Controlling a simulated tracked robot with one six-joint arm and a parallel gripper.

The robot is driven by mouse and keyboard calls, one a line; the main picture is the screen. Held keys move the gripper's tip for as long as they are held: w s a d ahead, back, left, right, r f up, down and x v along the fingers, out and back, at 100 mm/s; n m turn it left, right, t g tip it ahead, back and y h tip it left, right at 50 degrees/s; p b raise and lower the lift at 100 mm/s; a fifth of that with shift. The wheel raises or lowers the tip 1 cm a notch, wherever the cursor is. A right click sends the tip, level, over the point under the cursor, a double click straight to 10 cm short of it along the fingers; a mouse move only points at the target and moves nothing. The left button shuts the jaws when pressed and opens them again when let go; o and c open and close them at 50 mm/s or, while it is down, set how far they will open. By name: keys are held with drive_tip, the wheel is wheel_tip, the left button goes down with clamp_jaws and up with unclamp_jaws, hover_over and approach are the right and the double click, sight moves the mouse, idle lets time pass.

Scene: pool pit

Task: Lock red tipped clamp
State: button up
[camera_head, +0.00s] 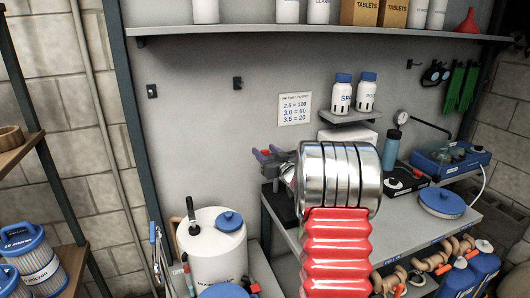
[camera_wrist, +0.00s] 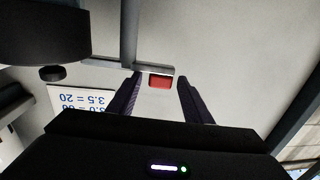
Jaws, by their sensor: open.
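A small red tip (camera_wrist: 160,82) shows in the wrist view between the ends of my gripper's two dark fingers (camera_wrist: 156,90). It sits beside a thin grey bar, the visible part of the clamp (camera_wrist: 129,42). Gaps show between the red tip and both fingers, so my gripper is open and not closed on it. In the head view, my gripper (camera_head: 263,155) points left, near the wall at the left end of the bench. A speck of red shows by its fingertips. My own chrome and red arm hides much of the area behind it.
A white container with a blue cap (camera_head: 217,247) stands below left of my gripper. The bench (camera_head: 475,222) holds a blue device (camera_head: 440,162). A small shelf (camera_head: 350,117) carries two white bottles. A sign (camera_head: 295,109) hangs on the wall above.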

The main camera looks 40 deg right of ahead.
drive_tip(key=shift+w, duration=0.35)
drive_tip(key=c, duration=1.1)
drive_tip(key=shift+o, duration=0.2)
drive_tip(key=shift+w+r+h, duration=0.1)
drive_tip(key=shift+r+h, duration=0.05)
drive_tip(key=shift+h, duration=0.15)
drive_tip(key=shift+w+d+m+h, duration=0.1)
drive_tip(key=shift+w+m+h, duration=0.05)
drive_tip(key=shift+m+h, duration=0.45)
drive_tip(key=o, duration=1.1)
drive_tip(key=shift+c, duration=0.2)
